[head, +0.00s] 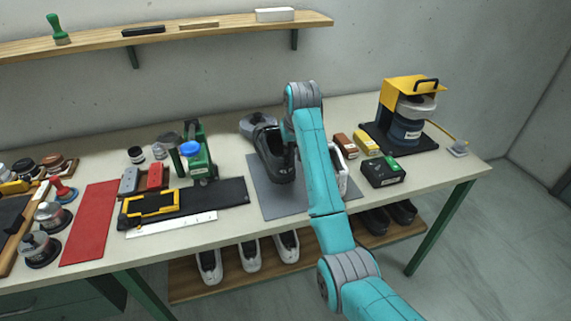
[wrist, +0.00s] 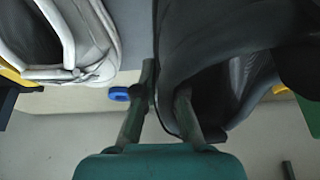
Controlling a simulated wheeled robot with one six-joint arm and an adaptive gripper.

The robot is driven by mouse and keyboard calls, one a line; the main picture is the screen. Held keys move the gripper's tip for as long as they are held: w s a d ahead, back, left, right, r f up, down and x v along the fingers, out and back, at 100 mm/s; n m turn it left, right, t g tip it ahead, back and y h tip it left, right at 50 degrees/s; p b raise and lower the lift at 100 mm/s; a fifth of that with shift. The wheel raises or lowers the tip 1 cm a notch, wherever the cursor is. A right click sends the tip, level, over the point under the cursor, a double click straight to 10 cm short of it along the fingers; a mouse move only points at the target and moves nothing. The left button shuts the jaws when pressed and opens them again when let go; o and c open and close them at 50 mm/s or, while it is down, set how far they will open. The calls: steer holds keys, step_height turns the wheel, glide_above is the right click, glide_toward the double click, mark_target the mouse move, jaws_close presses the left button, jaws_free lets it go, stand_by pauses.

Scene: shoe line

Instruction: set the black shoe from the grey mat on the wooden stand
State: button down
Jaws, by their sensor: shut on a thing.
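The black shoe (head: 274,160) is over the grey mat (head: 270,203) in the middle of the workbench, toe towards the front edge. My gripper (head: 289,153) is at the shoe, partly hidden by my arm. In the wrist view my gripper (wrist: 162,110) is shut on the wall of the black shoe (wrist: 205,55), one finger inside the opening and one outside. I cannot tell whether the shoe touches the mat. I cannot make out a wooden stand for certain.
A white shoe (head: 341,173) is beside the black one, partly behind my arm; it also shows in the wrist view (wrist: 65,45). A wooden lower shelf (head: 190,281) holds several shoes.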

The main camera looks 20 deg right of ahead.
steer(key=shift+f, duration=2.9)
steer(key=shift+f, duration=0.1)
steer(key=c, duration=1.3)
jaws_free()
steer(key=shift+o, duration=0.2)
steer(key=v, duration=1.2)
